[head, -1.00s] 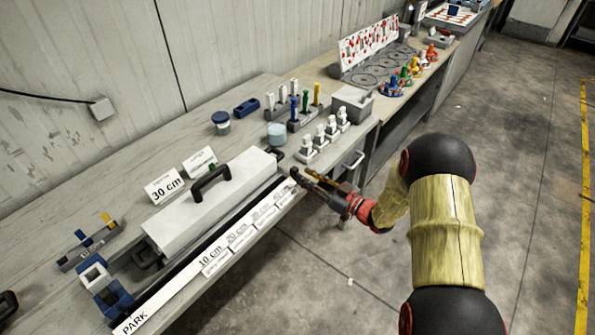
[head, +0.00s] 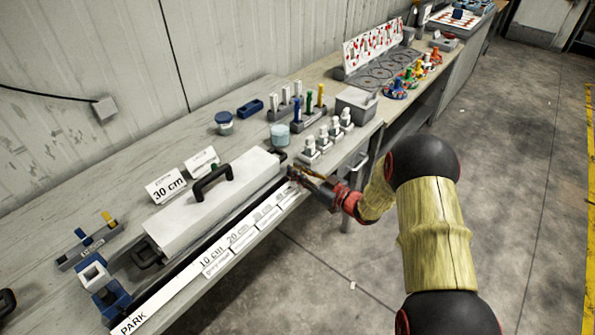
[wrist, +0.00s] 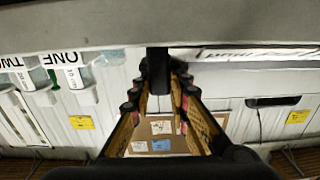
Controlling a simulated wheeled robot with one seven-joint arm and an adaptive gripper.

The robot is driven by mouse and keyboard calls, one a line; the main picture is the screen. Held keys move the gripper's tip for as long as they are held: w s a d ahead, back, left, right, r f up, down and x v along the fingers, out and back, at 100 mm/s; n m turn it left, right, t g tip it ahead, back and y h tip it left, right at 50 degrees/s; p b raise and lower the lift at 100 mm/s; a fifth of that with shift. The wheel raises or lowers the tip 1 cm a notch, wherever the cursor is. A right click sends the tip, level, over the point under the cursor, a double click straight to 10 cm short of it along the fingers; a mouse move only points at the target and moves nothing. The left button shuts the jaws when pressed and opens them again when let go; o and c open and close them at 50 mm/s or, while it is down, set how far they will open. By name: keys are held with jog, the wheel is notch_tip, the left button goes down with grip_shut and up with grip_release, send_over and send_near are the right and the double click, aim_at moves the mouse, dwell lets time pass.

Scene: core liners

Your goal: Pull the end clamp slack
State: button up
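The long pale box (head: 215,198) with a black top handle (head: 212,180) lies on the bench. A black clamp-like part (head: 148,254) shows at its near left end, and a small dark part (head: 278,154) at its far right end. My gripper (head: 296,174) is at the right end of the strip in front of the box. In the wrist view, my gripper's fingers (wrist: 160,85) stand apart on either side of a short black post (wrist: 157,70) below a grey edge. Contact with the post is not clear. I cannot tell which part is the end clamp.
A labelled strip (head: 180,287) runs along the bench front. White-topped fittings (head: 326,138), a grey box (head: 356,104) and jars (head: 278,134) stand beyond the gripper. A blue-and-white block (head: 97,280) is at the near left. The floor at right is open.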

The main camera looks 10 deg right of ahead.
grip_shut()
dwell(0.3)
jog(key=w+d, duration=0.2)
jog(key=d, duration=0.1)
jog(key=shift+o, duration=1.9)
grip_release()
jog(key=v, duration=1.2)
